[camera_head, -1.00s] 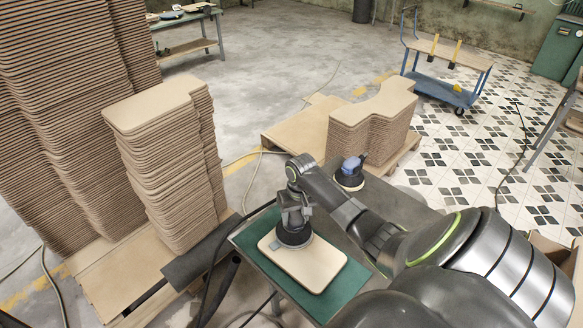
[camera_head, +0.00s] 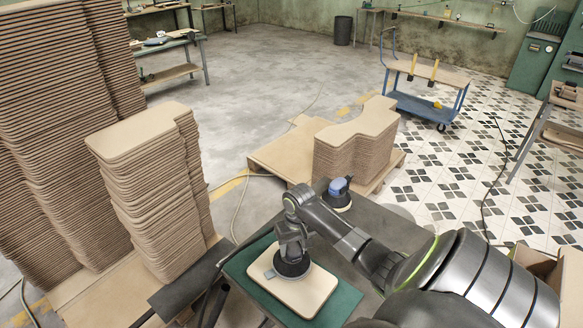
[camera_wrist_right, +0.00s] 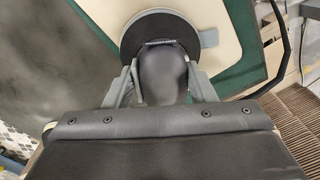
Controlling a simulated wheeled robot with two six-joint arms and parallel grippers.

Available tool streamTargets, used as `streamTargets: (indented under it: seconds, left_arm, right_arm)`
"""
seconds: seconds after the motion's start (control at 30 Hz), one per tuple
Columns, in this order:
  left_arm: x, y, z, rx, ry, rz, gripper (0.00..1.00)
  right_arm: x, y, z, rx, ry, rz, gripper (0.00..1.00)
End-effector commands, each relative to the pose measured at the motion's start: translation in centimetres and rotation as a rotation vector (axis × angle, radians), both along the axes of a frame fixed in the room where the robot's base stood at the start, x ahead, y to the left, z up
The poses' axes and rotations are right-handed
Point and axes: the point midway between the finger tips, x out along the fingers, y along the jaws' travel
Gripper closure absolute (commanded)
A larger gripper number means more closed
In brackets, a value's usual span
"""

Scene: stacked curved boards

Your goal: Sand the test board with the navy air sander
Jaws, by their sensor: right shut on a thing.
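The test board (camera_head: 313,289) is a pale tan rounded panel lying on a green mat (camera_head: 340,303) on the dark bench. My right gripper (camera_head: 291,252) is above the board and shut on a dark sander (camera_head: 292,268), whose round pad rests over the board's upper left part. In the right wrist view the gripper (camera_wrist_right: 163,85) has a finger on each side of the sander's dark body (camera_wrist_right: 163,68), with its black disc (camera_wrist_right: 150,40) over the board. A second sander, with a blue top (camera_head: 338,188), stands on the bench behind my right arm. My left gripper does not show.
Tall stacks of curved boards (camera_head: 150,185) stand on a pallet at the left. Another stack (camera_head: 355,140) is on a pallet (camera_head: 270,158) behind the bench. A blue cart (camera_head: 425,105) is farther back. A cable runs beside the mat.

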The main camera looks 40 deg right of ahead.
Motion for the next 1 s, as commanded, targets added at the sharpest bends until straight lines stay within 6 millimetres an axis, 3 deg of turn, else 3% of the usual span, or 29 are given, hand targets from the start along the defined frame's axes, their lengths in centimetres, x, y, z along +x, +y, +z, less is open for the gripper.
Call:
streamTargets:
  seconds: [0.3, 0.63, 0.67, 1.0]
  left_arm:
    - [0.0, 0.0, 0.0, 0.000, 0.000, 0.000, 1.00]
    - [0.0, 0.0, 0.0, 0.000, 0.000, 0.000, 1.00]
    - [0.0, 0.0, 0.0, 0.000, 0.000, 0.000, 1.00]
    - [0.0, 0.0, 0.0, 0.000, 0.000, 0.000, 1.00]
  right_arm:
    - [-2.4, -0.4, -0.2, -0.001, 0.013, -0.002, 0.88]
    - [-2.6, -0.4, -0.2, -0.001, 0.010, -0.002, 0.88]
    - [-2.6, -0.4, -0.2, -0.001, 0.010, -0.002, 0.53]
    - [-2.5, -0.3, -0.1, 0.002, 0.007, -0.002, 0.54]
